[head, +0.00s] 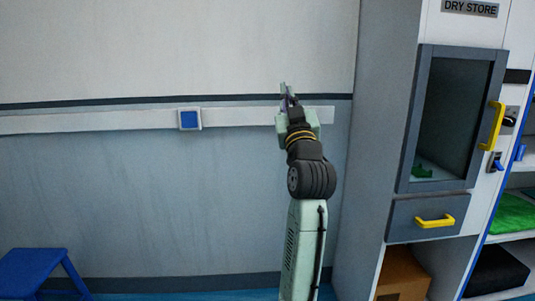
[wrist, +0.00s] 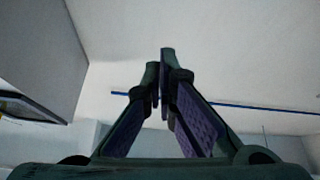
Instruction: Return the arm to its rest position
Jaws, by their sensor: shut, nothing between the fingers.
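My arm stands raised in the middle of the head view, in front of the wall. My gripper (head: 286,92) is at its top and points upward, level with the white wall rail. In the wrist view the two fingers of my gripper (wrist: 160,60) meet at their tips, shut, with nothing between them. The gripper is apart from the cabinet on the right.
A grey cabinet labelled dry store has a glazed door (head: 450,120) with a yellow handle (head: 493,125) and a drawer (head: 405,220). A blue switch (head: 189,119) sits on the rail. A blue stool (head: 32,268) stands lower left. The wall area between is clear.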

